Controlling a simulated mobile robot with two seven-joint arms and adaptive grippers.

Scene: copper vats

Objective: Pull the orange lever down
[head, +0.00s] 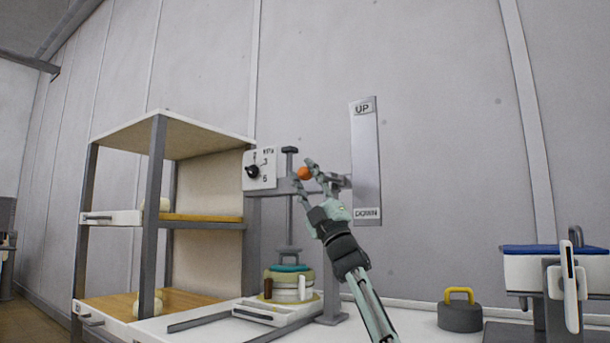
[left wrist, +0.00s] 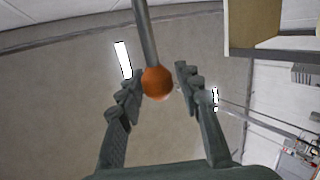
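The lever's orange ball knob (head: 304,173) shows in the head view just left of the lower half of a panel (head: 366,155) marked UP at its top and DOWN at its bottom. My left gripper (head: 304,174) is open, with one finger on each side of the knob. In the left wrist view, the orange knob (left wrist: 157,82) sits at the end of a grey rod (left wrist: 146,35), between the spread fingertips. A gap shows on the right side; the left fingertip is very near, and I cannot tell whether it touches. My right gripper is not in view.
A shelf unit (head: 158,220) stands at the left. A press frame with stacked round pieces (head: 290,285) is below the knob. A grey weight with a yellow handle (head: 459,312) and a blue-topped white box (head: 530,270) are at the right.

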